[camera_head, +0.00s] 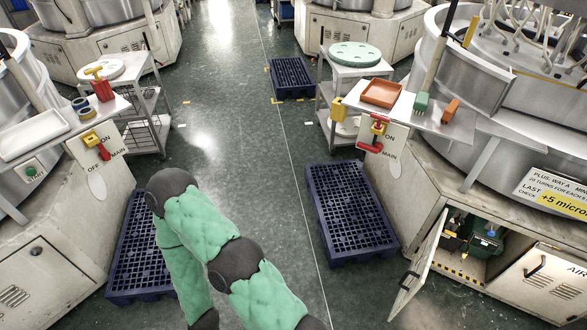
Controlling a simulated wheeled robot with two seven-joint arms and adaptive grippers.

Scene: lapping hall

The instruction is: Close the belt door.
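The belt door (418,270) is a pale panel with a dark handle on the base of the right-hand machine. It stands open, swung out to the left of its opening. Behind it the belt compartment (470,250) shows a green motor or pump (484,244) and a yellow-black striped sill (458,275). A green-sleeved arm of mine, with dark joints, is bent in the lower middle, left of the door and apart from it. I cannot tell which arm it is. Neither gripper is in view.
A blue slatted platform (351,210) lies on the floor left of the door. A closed panel marked AIR (545,287) is right of the opening. A shelf above holds an orange tray (381,93); a red-handled switch (376,135) hangs below.

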